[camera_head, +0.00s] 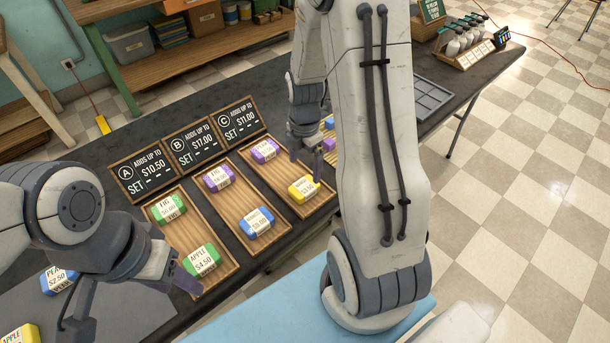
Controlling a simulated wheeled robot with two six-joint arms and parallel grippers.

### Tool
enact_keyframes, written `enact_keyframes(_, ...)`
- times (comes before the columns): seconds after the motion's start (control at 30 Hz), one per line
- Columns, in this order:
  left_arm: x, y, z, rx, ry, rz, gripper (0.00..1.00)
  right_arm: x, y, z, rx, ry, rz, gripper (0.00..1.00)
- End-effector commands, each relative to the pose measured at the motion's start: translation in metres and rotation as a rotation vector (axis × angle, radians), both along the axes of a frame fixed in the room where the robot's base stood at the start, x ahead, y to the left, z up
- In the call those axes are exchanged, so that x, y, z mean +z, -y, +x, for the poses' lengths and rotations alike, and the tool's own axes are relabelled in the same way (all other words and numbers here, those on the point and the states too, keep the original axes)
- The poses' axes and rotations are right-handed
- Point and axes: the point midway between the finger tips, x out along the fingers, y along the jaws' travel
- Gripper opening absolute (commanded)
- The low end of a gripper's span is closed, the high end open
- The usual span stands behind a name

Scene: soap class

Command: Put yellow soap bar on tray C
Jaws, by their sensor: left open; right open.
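A yellow soap bar (303,190) with a paper label lies on the near end of wooden tray C (270,178), in front of the sign marked C (239,119). A purple soap bar (265,150) lies at the far end of the same tray. My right gripper (312,160) is open and empty, a little above and behind the yellow bar, apart from it. My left gripper (182,282) is open at the near end of tray A (205,243), close to a green soap bar (203,260). My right arm hides the area right of tray C.
Tray B (236,205) holds a purple bar (218,178) and a blue bar (257,222). Another green bar (167,208) lies on tray A. A blue bar (57,279) and a yellow bar (20,334) lie at lower left. A grey compartment tray (432,98) stands right of my arm.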

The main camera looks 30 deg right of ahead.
Motion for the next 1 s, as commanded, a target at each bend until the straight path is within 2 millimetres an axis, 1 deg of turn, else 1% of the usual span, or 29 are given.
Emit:
enact_keyframes(0.03, 0.001, 0.000, 0.000, 0.000, 0.000, 0.000, 0.50, 0.012, 0.001, 0.001, 0.000, 0.005, -0.001, 0.98)
enact_keyframes(0.1, 0.001, 0.000, 0.000, 0.000, 0.000, 0.000, 0.50, 0.023, 0.000, 0.001, 0.000, 0.005, -0.001, 0.98)
enact_keyframes(0.2, 0.002, 0.000, 0.000, 0.000, 0.000, 0.000, 0.50, 0.034, 0.000, 0.001, 0.000, 0.003, -0.002, 0.98)
enact_keyframes(0.3, 0.002, 0.000, 0.000, 0.000, 0.000, 0.000, 0.50, 0.041, 0.000, 0.000, 0.000, 0.002, -0.001, 0.98)
enact_keyframes(0.43, 0.002, 0.000, 0.000, 0.000, 0.000, 0.000, 0.50, 0.043, 0.000, 0.000, -0.001, 0.000, 0.000, 0.98)
enact_keyframes(0.47, 0.002, 0.000, 0.000, 0.000, 0.000, 0.000, 0.50, 0.044, -0.002, 0.000, -0.004, 0.000, 0.000, 0.98)
enact_keyframes(0.53, 0.002, 0.000, 0.000, 0.000, 0.000, 0.000, 0.50, 0.048, -0.012, 0.000, -0.024, 0.003, 0.000, 0.98)
enact_keyframes(0.57, 0.002, 0.000, 0.000, 0.000, 0.000, 0.000, 0.50, 0.051, -0.019, 0.000, -0.041, 0.006, 0.001, 0.98)
enact_keyframes(0.67, 0.002, 0.000, 0.000, 0.000, 0.000, 0.000, 0.50, 0.066, -0.057, -0.004, -0.139, 0.015, 0.007, 0.98)
enact_keyframes(0.7, 0.002, 0.000, 0.000, 0.000, 0.000, 0.000, 0.50, 0.073, -0.077, -0.010, -0.192, 0.018, 0.012, 0.98)
enact_keyframes(0.77, 0.002, 0.000, 0.000, 0.000, 0.000, 0.000, 0.50, 0.085, -0.108, -0.021, -0.284, 0.021, 0.020, 0.98)
enact_keyframes(0.8, 0.002, 0.000, 0.000, 0.000, 0.000, 0.000, 0.50, 0.092, -0.127, -0.031, -0.350, 0.021, 0.026, 0.98)
enact_keyframes(0.87, 0.002, 0.000, 0.000, 0.000, 0.000, 0.000, 0.50, 0.102, -0.154, -0.048, -0.451, 0.020, 0.037, 0.98)
enact_keyframes(0.9, 0.002, 0.000, 0.000, 0.000, 0.000, 0.000, 0.50, 0.108, -0.171, -0.061, -0.519, 0.018, 0.045, 0.98)
enact_keyframes(0.97, 0.002, 0.000, 0.000, 0.000, 0.000, 0.000, 0.50, 0.116, -0.192, -0.082, -0.618, 0.011, 0.055, 0.98)
enact_keyframes(1.0, 0.002, 0.000, 0.000, 0.000, 0.000, 0.000, 0.50, 0.120, -0.204, -0.096, -0.682, 0.006, 0.063, 0.98)
